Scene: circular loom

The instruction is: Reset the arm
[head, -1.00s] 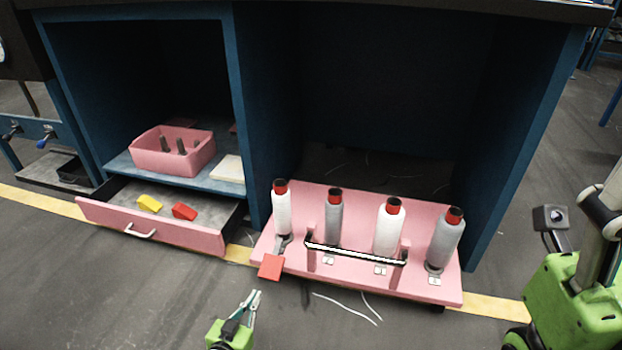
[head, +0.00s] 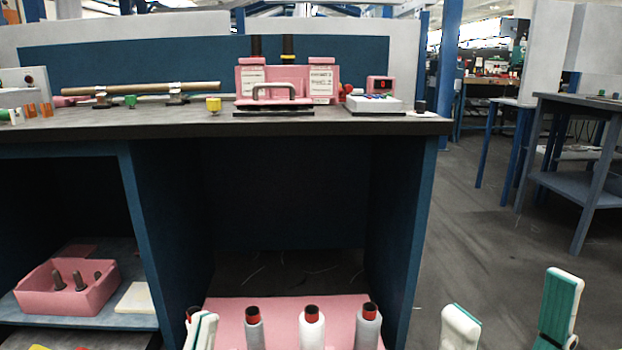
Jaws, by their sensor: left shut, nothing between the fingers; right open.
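My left gripper (head: 201,329) shows at the bottom edge of the head view, in front of the leftmost bobbin. Its fingers are together and hold nothing that I can see. My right gripper (head: 512,316) is at the bottom right, over the floor to the right of the workbench. Its two white and green fingers stand wide apart with nothing between them. The rest of both arms is below the picture.
A pink board (head: 284,305) with several bobbins stands low in the bench opening. A pink bin (head: 67,305) sits on the left shelf. The worktop (head: 300,124) carries a pink machine (head: 287,83). Floor (head: 490,240) is clear at right.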

